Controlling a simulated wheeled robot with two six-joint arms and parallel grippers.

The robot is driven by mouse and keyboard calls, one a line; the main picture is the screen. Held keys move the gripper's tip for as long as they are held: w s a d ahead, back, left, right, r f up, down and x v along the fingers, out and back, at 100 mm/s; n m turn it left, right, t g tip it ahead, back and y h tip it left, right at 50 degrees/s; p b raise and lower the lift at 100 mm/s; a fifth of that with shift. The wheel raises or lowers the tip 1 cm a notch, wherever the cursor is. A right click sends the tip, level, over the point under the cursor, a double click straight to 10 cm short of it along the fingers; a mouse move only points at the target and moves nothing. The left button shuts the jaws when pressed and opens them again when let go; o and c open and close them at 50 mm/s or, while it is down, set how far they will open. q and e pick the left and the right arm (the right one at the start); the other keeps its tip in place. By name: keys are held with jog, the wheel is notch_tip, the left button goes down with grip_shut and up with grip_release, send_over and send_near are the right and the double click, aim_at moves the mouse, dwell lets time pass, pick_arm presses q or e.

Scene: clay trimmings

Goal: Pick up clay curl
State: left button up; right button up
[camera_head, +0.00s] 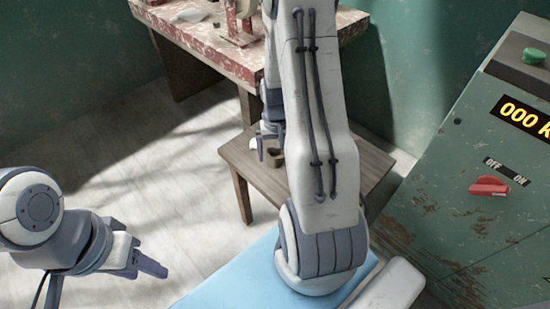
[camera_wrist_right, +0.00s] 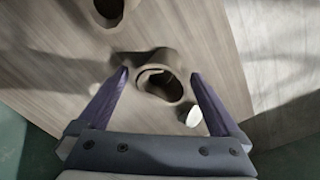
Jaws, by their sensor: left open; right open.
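A brown, hollow curled piece that looks like the clay curl (camera_wrist_right: 142,60) lies on the wooden stool top (camera_wrist_right: 60,45). In the right wrist view it sits between the spread fingers of my right gripper (camera_wrist_right: 158,76), which is open and empty. I cannot tell whether the fingers touch it. In the head view my right gripper (camera_head: 263,146) is over the stool's left side, partly hidden by my arm. My left gripper (camera_head: 148,268) is open and empty at the lower left, over the floor, away from the stool.
A second brown hollow piece (camera_wrist_right: 88,14) lies near the wrist view's top edge. A small white object (camera_wrist_right: 194,116) is beside the curl, near the right finger. A red worn workbench (camera_head: 195,40) stands behind the stool. A green machine (camera_head: 440,190) with a switch stands right.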

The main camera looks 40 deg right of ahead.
jog(key=c, duration=1.3)
jog(key=shift+r, duration=0.15)
jog(key=shift+c, duration=0.2)
